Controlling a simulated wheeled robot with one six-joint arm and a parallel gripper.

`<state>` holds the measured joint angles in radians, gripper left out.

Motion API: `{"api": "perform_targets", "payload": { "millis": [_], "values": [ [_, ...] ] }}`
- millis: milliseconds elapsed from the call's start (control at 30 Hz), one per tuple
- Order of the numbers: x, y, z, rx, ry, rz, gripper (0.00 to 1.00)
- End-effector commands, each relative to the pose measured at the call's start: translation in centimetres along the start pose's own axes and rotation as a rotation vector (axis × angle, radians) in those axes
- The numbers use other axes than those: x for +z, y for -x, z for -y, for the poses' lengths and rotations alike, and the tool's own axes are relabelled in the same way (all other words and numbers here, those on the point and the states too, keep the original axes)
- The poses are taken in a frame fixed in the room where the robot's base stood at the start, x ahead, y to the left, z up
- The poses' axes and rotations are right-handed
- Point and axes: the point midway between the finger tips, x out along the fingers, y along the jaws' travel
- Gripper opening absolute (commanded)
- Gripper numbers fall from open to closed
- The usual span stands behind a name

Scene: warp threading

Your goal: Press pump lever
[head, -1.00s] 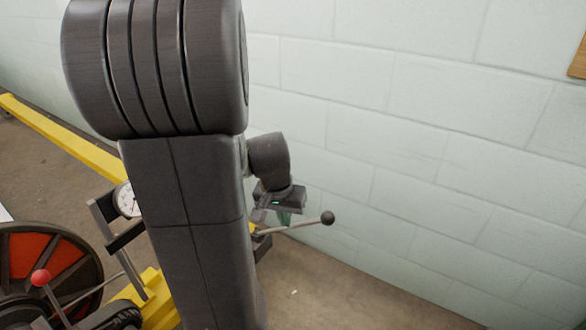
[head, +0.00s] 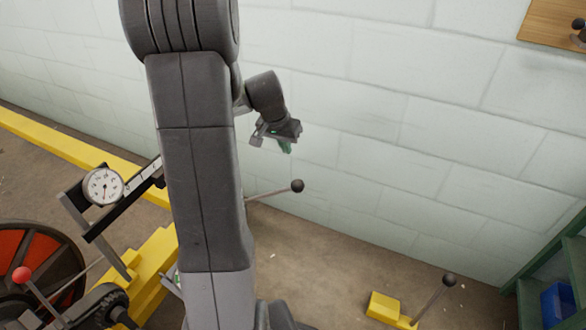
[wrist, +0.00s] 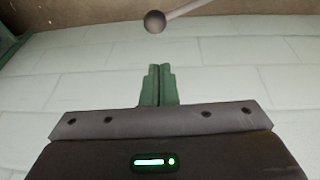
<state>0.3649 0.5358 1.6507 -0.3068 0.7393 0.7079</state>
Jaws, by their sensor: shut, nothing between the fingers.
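A thin grey lever (head: 268,193) with a dark ball knob (head: 298,186) sticks out to the right from behind my arm in the head view; its base is hidden. The knob (wrist: 155,21) also shows at the top of the wrist view, with the rod (wrist: 188,8) running to the upper right. My gripper (head: 286,147), with green fingers, is above the knob in the head view and apart from it. In the wrist view its fingers (wrist: 158,85) are together and empty, pointing towards the knob. Which lever is the pump lever is not marked.
A second dark-knobbed lever (head: 432,301) stands by a yellow block (head: 383,307) at lower right. A red-knobbed lever (head: 36,291), a dial gauge (head: 103,186) and yellow framing are at left. A pale block wall (head: 400,130) stands behind; a green shelf (head: 545,262) is at right.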

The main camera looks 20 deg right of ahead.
Motion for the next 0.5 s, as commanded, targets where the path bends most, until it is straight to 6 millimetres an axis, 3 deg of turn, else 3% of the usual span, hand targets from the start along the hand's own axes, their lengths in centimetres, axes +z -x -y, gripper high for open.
{"api": "perform_targets", "payload": {
  "millis": [167,500],
  "values": [
    [0.1,-2.4,-0.1,0.002,0.000,0.003,0.00],
    [0.2,-9.6,-0.1,0.002,-0.001,0.003,0.00]
  ]
}}
